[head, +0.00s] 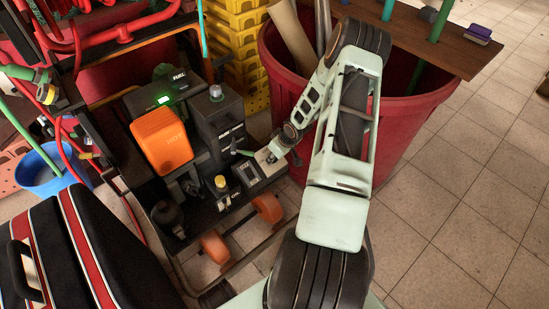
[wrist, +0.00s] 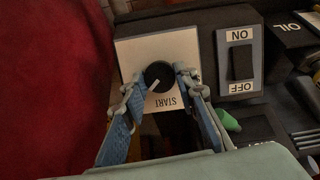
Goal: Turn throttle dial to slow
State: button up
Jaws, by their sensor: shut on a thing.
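The throttle dial (wrist: 159,75) is a round black knob with a white pointer line on a white label plate (wrist: 135,50). The pointer slants toward the lower left in the wrist view. The word START reads upside down below the dial; no other word on the plate is legible. My gripper (wrist: 159,84) is shut on the dial, one blue-padded finger on each side. In the head view my gripper (head: 264,158) is at the front of the engine unit, and the dial is too small to make out there.
An ON/OFF rocker switch (wrist: 242,65) and an OIL label (wrist: 298,27) are right of the dial in the wrist view. A large red bin (head: 425,115) stands close behind my arm. An orange HOT cover (head: 162,140) is on the engine. Tiled floor lies clear at right.

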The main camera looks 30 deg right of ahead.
jog(key=n+h+b, duration=0.1)
jog(key=n+b, duration=0.1)
jog(key=n, duration=0.3)
jog(key=shift+a+f+b, duration=0.1)
jog(key=shift+a+b, duration=0.05)
jog(key=shift+b, duration=0.25)
jog(key=n+t, duration=0.1)
jog(key=n, duration=0.5)
jog(key=shift+s+h, duration=0.15)
jog(key=shift+h, duration=0.25)
jog(key=n+t, duration=0.1)
jog(key=n, duration=0.4)
jog(key=shift+s+n, duration=0.1)
jog(key=shift+n, duration=0.3)
jog(key=n, duration=0.3)
jog(key=n+t, duration=0.1)
jog(key=n, duration=0.2)
jog(key=shift+f+t+y, duration=0.1)
jog(key=shift+t+y, duration=0.2)
jog(key=shift+n, duration=0.3)
jog(key=o, duration=1.1)
jog(key=shift+o, duration=0.2)
jog(key=shift+s, duration=0.1)
